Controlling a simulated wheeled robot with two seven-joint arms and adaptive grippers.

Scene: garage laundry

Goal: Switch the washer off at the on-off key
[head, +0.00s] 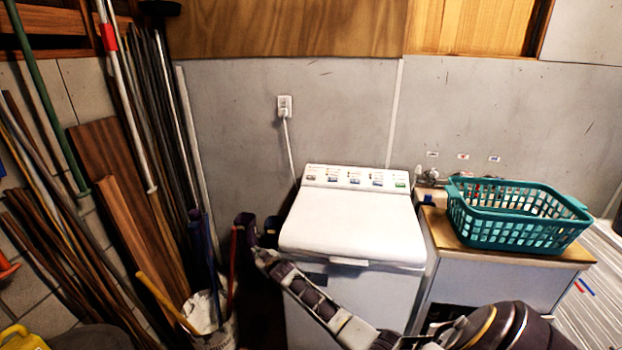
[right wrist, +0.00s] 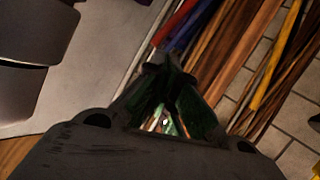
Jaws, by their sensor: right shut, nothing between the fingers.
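The white washer (head: 352,226) stands against the wall, lid closed. Its control panel (head: 356,172) along the back edge carries several small keys with coloured labels. A green key (head: 401,184) sits at the panel's right end; the lettering is too small to read, so I cannot tell which key is on-off. My right gripper (head: 246,222) is to the left of the washer, apart from the panel, with my arm crossing in front of the washer. In the right wrist view its dark fingers (right wrist: 166,70) are shut and empty. My left gripper is out of view.
Poles and boards (head: 110,190) lean at the left, close to my right gripper, with a white bucket (head: 212,330) below. A teal basket (head: 515,228) stands on the wooden top right of the washer. A plugged cord (head: 289,145) hangs behind. Space above the lid is clear.

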